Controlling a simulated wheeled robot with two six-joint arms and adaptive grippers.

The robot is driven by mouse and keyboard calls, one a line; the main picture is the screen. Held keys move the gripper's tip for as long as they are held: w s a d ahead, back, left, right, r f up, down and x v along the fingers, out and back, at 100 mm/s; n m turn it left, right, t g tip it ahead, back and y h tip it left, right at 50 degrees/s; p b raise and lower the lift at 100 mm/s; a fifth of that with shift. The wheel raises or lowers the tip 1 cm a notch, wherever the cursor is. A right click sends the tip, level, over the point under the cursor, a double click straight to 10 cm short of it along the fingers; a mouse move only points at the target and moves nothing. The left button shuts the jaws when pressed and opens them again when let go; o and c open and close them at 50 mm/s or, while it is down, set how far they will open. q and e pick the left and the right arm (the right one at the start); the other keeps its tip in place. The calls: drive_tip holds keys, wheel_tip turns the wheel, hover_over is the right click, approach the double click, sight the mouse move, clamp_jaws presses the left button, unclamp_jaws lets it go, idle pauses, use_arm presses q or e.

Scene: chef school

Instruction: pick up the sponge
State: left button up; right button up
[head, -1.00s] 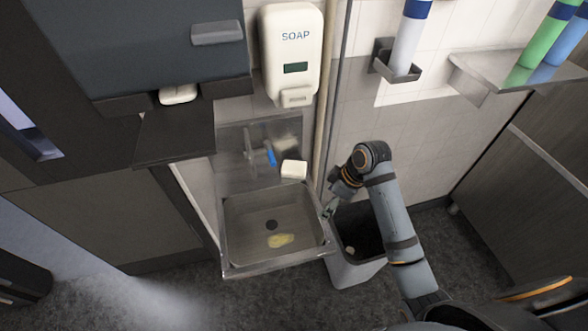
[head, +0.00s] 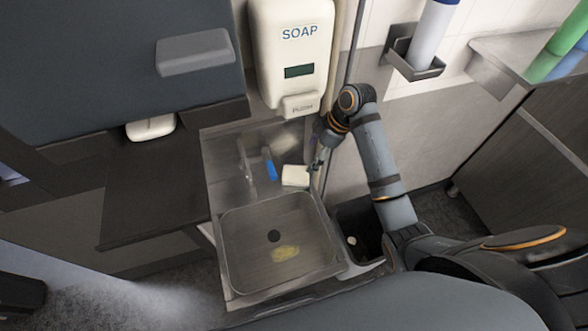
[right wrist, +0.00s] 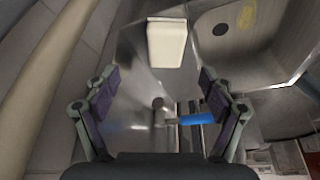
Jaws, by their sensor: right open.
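A pale cream block (head: 295,176), which looks like the sponge, lies on the ledge at the back right corner of the sink. In the right wrist view the block (right wrist: 167,45) lies ahead of the fingertips, roughly centred between them. My right gripper (head: 317,159) is just right of the block and above it in the head view. In the right wrist view its two fingers (right wrist: 158,80) are spread apart with nothing between them. The block looks apart from both fingers. My left gripper is not in view.
The steel sink (head: 236,270) holds a flat yellow piece (head: 285,254). A tap with a blue handle (head: 271,170) stands left of the block. A soap dispenser (head: 297,50) hangs above. A bin (head: 372,222) stands right of the sink, beside the wall.

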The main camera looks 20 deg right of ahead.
sight(298, 172)
drive_tip(key=x, duration=0.4)
drive_tip(key=shift+s+a+p, duration=0.1)
drive_tip(key=shift+s+p, duration=0.1)
drive_tip(key=shift+p, duration=0.1)
drive_tip(key=shift+w+a+f, duration=0.1)
drive_tip(key=shift+w+f, duration=0.05)
drive_tip(key=shift+f, duration=0.05)
drive_tip(key=shift+a+f+p, duration=0.25)
drive_tip(key=shift+f+p, duration=0.1)
drive_tip(key=x, duration=0.2)
drive_tip(key=p+x, duration=0.1)
drive_tip(key=x, duration=0.1)
drive_tip(key=shift+s+a+r, duration=0.1)
drive_tip(key=shift+s+a, duration=0.05)
drive_tip(key=shift+s, duration=0.2)
drive_tip(key=shift+w+f, duration=0.1)
drive_tip(key=shift+f, duration=0.15)
drive_tip(key=c, duration=1.2)
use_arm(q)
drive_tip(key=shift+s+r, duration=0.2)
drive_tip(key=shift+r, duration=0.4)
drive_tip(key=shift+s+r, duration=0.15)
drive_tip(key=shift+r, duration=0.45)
use_arm(e)
drive_tip(key=shift+c, duration=0.2)
drive_tip(key=shift+r, duration=0.1)
